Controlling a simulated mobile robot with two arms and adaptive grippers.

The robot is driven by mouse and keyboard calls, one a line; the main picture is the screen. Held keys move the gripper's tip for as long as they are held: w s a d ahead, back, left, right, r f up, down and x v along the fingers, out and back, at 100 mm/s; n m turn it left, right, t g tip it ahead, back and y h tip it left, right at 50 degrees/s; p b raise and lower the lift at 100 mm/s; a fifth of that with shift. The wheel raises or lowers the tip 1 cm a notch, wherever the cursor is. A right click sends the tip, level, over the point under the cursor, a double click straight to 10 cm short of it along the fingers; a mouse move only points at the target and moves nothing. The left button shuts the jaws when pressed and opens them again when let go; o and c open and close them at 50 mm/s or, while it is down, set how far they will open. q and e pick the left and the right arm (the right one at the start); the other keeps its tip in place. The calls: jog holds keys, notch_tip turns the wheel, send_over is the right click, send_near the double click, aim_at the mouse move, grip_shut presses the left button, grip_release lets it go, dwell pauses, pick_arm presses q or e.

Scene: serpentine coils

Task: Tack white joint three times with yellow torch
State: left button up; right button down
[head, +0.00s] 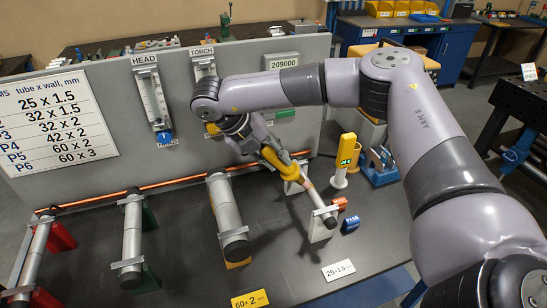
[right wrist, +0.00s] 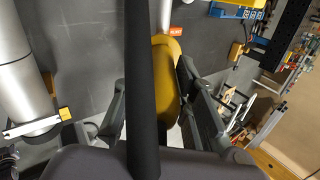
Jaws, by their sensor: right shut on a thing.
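My right gripper (head: 250,140) is shut on the yellow torch (head: 277,159), which slants down and to the right. In the right wrist view the torch (right wrist: 168,75) lies between the fingers, partly hidden by a dark bar. The torch's front end is over or close to the grey tube (head: 321,208) on white stands (head: 318,230), the rightmost tube on the bench. Whether the tip touches the tube cannot be told. A copper-coloured piece (head: 308,185) lies in line with the torch and tube. My left gripper is not in view.
Other tubes (head: 228,215) stand on coloured supports to the left. A grey panel (head: 230,60) rises behind, with HEAD and TORCH holders. A yellow post (head: 346,155) and a blue device (head: 381,165) stand right of the torch. Orange (head: 340,203) and blue (head: 350,224) blocks lie near the tube.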

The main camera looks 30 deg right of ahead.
aim_at(263, 146)
jog(key=shift+s+f, duration=0.1)
jog(key=shift+s, duration=0.05)
jog(key=shift+w+a+r+p, duration=0.1)
jog(key=shift+w+r+p, duration=0.1)
jog(key=shift+r, duration=0.2)
jog(key=shift+w+a+r+p, duration=0.1)
jog(key=shift+r+p, duration=0.1)
jog(key=shift+r, duration=0.2)
jog(key=shift+p+v, duration=0.8)
jog(key=shift+v, duration=1.9)
jog(key=shift+a+f, duration=0.1)
jog(key=shift+a, duration=0.05)
